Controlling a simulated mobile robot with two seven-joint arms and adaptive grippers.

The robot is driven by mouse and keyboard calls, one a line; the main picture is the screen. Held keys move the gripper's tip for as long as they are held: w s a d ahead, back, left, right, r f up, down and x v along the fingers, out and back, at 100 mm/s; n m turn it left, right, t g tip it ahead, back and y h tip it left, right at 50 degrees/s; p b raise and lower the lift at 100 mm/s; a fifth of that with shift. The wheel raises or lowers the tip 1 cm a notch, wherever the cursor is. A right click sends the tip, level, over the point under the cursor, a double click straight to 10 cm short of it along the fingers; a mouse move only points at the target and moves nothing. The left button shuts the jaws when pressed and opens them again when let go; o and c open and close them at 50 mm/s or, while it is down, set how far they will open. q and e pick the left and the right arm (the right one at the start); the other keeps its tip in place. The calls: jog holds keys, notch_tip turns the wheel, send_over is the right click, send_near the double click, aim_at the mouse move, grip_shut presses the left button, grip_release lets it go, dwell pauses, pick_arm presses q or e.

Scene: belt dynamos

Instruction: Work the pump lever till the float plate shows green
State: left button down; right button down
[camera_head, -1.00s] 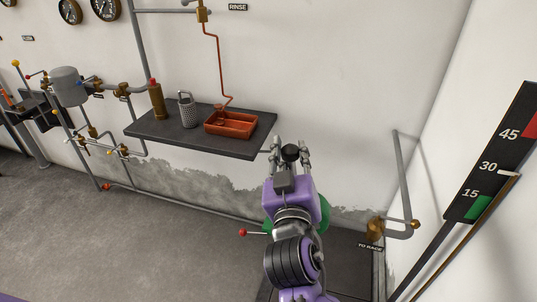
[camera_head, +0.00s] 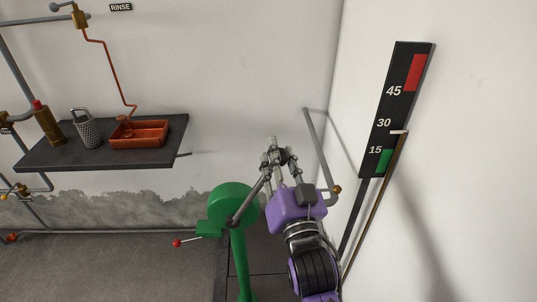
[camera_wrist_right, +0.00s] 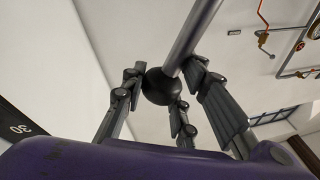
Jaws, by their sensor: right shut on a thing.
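The green pump (camera_head: 234,204) stands on its post in front of the back wall. Its grey lever (camera_head: 249,200) slopes up and right to a black ball knob. My right gripper (camera_head: 279,156) is shut around this knob. The right wrist view shows the fingers around the black knob (camera_wrist_right: 161,86) and the rod (camera_wrist_right: 190,35) leading away. The gauge board (camera_head: 390,105) on the right wall has a red band at the top and a green band (camera_head: 385,161) at the bottom. Its white pointer (camera_head: 398,132) sits slightly below 30, above the green band. My left gripper is out of view.
A dark shelf (camera_head: 60,159) on the back wall holds a red tray (camera_head: 138,134), a grater-like can (camera_head: 87,130) and a brown bottle (camera_head: 47,124). A grey pipe (camera_head: 318,145) runs near the corner.

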jog(key=shift+d+f, duration=0.25)
jog(key=shift+f, duration=0.1)
jog(key=c, duration=1.4)
grip_release()
jog(key=shift+d, duration=0.15)
jog(key=shift+r, duration=0.1)
jog(key=shift+s, duration=0.3)
jog(key=v, duration=0.7)
